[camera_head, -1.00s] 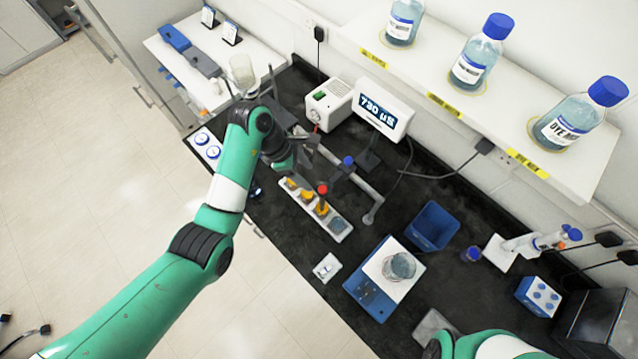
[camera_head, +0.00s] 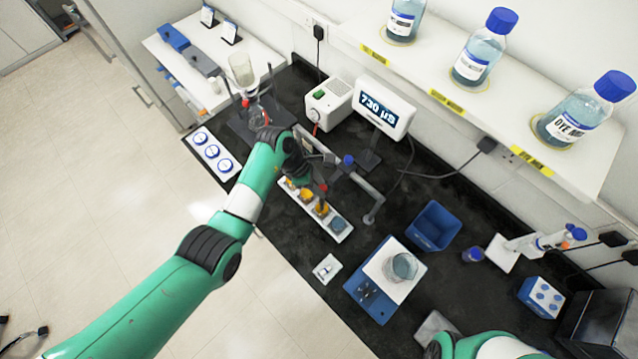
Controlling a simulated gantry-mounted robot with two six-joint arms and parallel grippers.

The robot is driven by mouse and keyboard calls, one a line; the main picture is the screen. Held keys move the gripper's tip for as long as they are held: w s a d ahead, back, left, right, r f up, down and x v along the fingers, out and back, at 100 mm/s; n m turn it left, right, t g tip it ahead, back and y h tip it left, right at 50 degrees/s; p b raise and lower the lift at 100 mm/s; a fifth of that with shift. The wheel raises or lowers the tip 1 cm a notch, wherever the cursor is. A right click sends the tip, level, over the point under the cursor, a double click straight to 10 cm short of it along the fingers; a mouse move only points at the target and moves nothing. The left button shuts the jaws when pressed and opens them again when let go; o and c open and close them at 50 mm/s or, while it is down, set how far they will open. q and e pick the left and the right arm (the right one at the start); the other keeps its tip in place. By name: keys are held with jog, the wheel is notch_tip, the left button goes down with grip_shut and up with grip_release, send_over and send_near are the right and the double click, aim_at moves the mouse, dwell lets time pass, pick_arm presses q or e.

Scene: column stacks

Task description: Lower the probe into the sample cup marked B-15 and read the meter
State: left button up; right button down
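The meter (camera_head: 384,106) has a white case, and its screen reads 730 µS. A white rack (camera_head: 337,230) of sample cups stands in front of it, with several orange cups and a blue-grey cup (camera_head: 338,225) at its near end. The B-15 mark is too small to read. My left gripper (camera_head: 322,188) is above the rack, beside a grey stand arm (camera_head: 345,172). The fingers are small and dark, and I cannot tell whether they are shut. The probe is not clearly visible there. My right arm enters at the bottom; its gripper is out of view.
A blue balance (camera_head: 368,300) bears a beaker (camera_head: 403,267). A blue bin (camera_head: 434,226) stands behind it. Dye bottles (camera_head: 478,50) stand on the shelf.

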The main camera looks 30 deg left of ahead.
pick_arm(q)
grip_shut()
dwell(0.8)
